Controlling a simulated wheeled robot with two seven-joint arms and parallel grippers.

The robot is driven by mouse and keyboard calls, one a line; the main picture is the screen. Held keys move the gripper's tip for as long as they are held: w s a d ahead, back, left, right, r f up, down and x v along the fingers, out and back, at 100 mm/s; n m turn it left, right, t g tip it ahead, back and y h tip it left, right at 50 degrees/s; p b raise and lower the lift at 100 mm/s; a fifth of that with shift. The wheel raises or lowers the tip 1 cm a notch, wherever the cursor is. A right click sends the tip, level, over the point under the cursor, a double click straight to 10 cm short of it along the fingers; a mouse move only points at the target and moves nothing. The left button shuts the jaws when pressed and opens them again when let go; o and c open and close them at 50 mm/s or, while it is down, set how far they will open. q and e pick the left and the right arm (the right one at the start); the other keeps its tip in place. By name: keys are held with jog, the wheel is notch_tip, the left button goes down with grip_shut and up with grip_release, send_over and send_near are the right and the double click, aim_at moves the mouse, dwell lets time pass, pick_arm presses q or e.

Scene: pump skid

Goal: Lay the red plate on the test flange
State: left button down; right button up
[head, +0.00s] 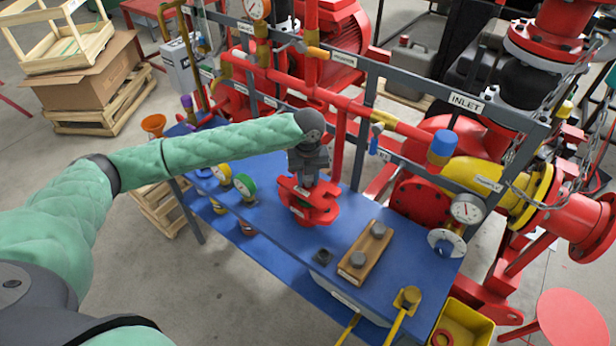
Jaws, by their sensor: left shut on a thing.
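My left gripper (308,172) points down over the blue bench, shut on a red piece, which I take to be the red plate (293,187). Directly below is another red, flange-like shape (318,216) on the bench, which looks like the test flange. The two red shapes overlap in the head view, and I cannot tell whether they touch or a small gap is between them. The gripper hides the far side of the plate and its fingertips are hard to make out. My right gripper is not in view.
The blue bench (270,225) also holds a wooden block with grey knobs (366,250), a small black square (322,257), gauges (245,184) and a yellow tool (404,302). Red pipes (340,135) and a grey frame stand close behind the gripper. An orange funnel (153,123) is left.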

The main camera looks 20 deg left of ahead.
aim_at(308, 185)
pick_arm(q)
jog(key=shift+f, duration=0.3)
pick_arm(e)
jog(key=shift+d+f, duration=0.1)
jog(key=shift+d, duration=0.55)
pick_arm(q)
jog(key=shift+f, duration=0.1)
jog(key=shift+f, duration=0.1)
jog(key=shift+f, duration=0.4)
jog(key=shift+f+b, duration=0.35)
jog(key=shift+f, duration=0.1)
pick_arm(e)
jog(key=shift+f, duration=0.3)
pick_arm(q)
jog(key=shift+f, duration=0.1)
jog(key=shift+f, duration=0.15)
